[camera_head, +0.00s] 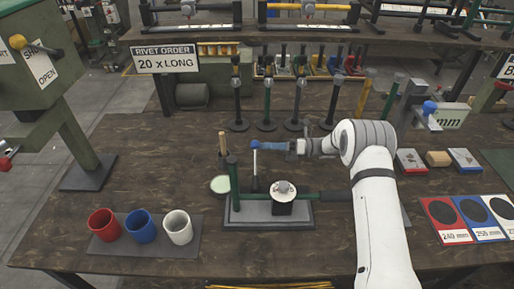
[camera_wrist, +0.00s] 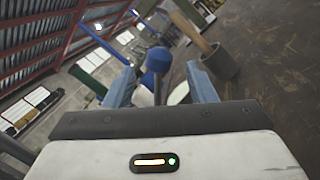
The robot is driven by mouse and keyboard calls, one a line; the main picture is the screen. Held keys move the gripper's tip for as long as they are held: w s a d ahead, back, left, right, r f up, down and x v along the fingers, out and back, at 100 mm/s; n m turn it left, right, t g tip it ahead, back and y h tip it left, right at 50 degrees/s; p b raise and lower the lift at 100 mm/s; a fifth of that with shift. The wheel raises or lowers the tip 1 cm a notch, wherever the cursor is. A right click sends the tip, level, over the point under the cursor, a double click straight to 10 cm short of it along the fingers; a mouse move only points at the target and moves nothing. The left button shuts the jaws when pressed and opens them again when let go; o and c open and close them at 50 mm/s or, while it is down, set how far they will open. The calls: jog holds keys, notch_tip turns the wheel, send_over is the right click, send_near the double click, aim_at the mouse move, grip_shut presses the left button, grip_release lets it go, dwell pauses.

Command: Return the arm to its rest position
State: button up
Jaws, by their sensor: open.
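My gripper (camera_head: 278,147) is at the end of my white arm, reaching left over the middle of the bench. In the wrist view my gripper (camera_wrist: 159,70) has its two blue fingers apart. A blue ball knob on a lever (camera_wrist: 158,59) shows between or just beyond the fingers; I cannot tell whether they touch it. In the head view the lever (camera_head: 255,168) stands upright at the small press (camera_head: 268,216), its blue knob at the fingertips. Nothing is visibly gripped.
Red (camera_head: 104,224), blue (camera_head: 141,226) and white (camera_head: 178,227) cups stand at the front left. A pot with a wooden-handled tool (camera_head: 222,146) is behind the press. Several upright stands (camera_head: 236,95) line the back. A green machine (camera_head: 45,70) rises at left.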

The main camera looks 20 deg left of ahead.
jog(key=shift+w+d+f, duration=0.1)
jog(key=shift+w+d, duration=0.1)
jog(key=shift+d, duration=0.25)
